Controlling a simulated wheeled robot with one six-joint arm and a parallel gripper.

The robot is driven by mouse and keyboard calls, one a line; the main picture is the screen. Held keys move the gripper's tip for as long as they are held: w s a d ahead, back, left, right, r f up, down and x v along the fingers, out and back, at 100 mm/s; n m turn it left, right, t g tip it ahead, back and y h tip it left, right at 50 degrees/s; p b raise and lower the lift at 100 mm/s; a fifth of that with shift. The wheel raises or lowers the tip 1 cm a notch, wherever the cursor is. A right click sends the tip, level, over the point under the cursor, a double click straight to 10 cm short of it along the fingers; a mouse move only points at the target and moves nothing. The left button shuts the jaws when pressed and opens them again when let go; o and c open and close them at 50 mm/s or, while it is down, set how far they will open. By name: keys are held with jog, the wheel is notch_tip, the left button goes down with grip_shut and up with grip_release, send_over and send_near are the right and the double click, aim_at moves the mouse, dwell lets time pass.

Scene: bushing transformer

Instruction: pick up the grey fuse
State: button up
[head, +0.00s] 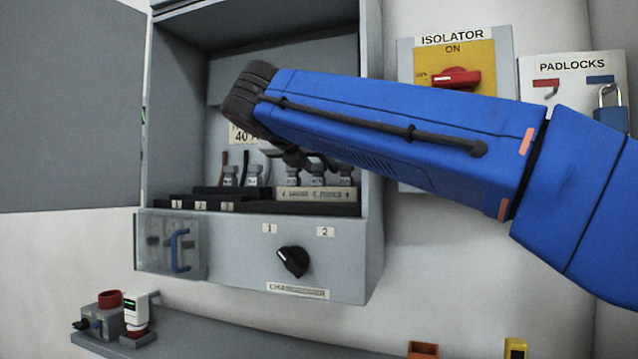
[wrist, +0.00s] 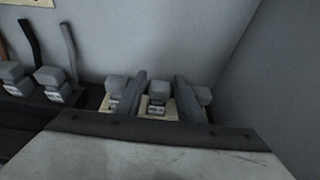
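Several grey-capped fuses stand in a row in the open cabinet. In the wrist view, my gripper (wrist: 159,78) has its two dark fingers apart, one on each side of a grey fuse (wrist: 158,84). Gaps show between this fuse and the fingers, so it does not look gripped. Another grey fuse shows left of the fingers, and one to the right (wrist: 204,94) is partly behind the right finger. In the head view, my blue arm reaches in from the right and the fingers are small and dark above the fuses (head: 317,175). Whether the fingers touch anything is unclear there.
Two fuses with upright dark handles or leads (wrist: 52,84) stand to the left. The cabinet's right wall (head: 371,150) is close to the arm. Below are a black rotary switch (head: 293,262) and a clear cover with a blue handle (head: 180,250). A red isolator switch (head: 455,78) is behind the arm.

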jog(key=c, duration=0.9)
jog(key=shift+o, duration=0.2)
jog(key=shift+r, duration=0.1)
notch_tip(320, 180, up, 15)
jog(key=shift+f, duration=0.2)
dwell(0.4)
